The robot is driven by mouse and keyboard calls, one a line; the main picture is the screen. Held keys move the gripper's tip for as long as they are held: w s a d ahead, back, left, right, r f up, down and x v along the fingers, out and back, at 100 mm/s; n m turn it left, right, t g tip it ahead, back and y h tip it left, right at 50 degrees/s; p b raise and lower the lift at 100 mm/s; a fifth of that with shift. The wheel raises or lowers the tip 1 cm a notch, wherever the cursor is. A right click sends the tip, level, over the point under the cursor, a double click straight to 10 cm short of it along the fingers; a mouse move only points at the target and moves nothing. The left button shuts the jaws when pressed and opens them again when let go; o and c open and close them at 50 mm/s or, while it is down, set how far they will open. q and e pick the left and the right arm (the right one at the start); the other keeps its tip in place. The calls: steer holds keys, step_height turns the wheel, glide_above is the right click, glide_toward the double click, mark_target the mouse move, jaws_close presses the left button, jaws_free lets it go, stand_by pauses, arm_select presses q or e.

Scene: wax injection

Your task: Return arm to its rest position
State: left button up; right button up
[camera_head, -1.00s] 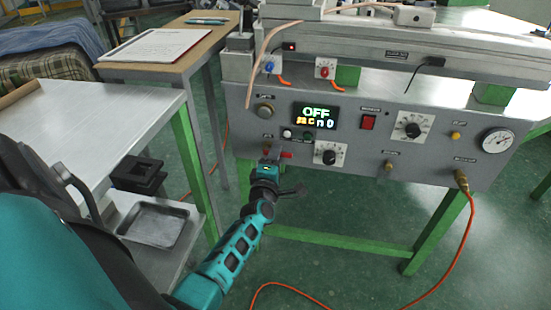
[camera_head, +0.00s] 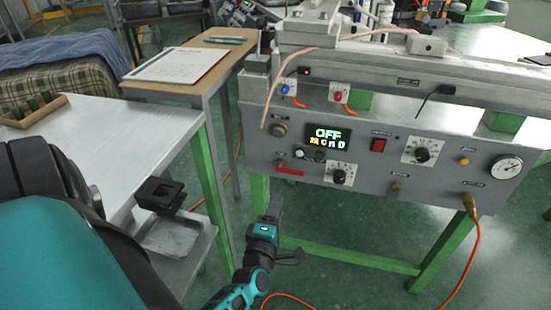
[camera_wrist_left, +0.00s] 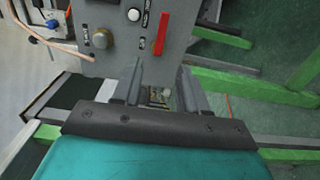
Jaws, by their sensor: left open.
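My left gripper (camera_head: 273,208) is below the left part of the grey control panel (camera_head: 440,170), apart from it and empty. Its open fingers also show in the left wrist view (camera_wrist_left: 163,85), with the panel's lower edge ahead of them. My right gripper is not in view.
A metal-topped table (camera_head: 110,130) stands at left, with a black block (camera_head: 160,194) and a metal tray (camera_head: 172,238) on a lower shelf. Green legs (camera_head: 445,250) support the panel's bench. An orange hose (camera_head: 465,260) hangs at right. Open floor lies below the panel.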

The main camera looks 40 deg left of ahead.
arm_select(q)
steer(key=shift+d+r, duration=0.1)
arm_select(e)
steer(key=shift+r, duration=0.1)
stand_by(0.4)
arm_select(q)
steer(key=s+d+r+m+g+h+p, duration=0.2)
steer(key=s+d+m+h+p, duration=0.3)
steer(key=m, duration=0.8)
steer(key=s+d+r+m+g+h+p, duration=0.3)
steer(key=s+d+r+m+h+p, duration=0.1)
steer(key=d+m, duration=0.8)
steer(key=shift+s+r+m+h+p, duration=0.15)
steer(key=shift+s+m+h+p, duration=0.45)
steer(key=shift+m+h+p, duration=0.15)
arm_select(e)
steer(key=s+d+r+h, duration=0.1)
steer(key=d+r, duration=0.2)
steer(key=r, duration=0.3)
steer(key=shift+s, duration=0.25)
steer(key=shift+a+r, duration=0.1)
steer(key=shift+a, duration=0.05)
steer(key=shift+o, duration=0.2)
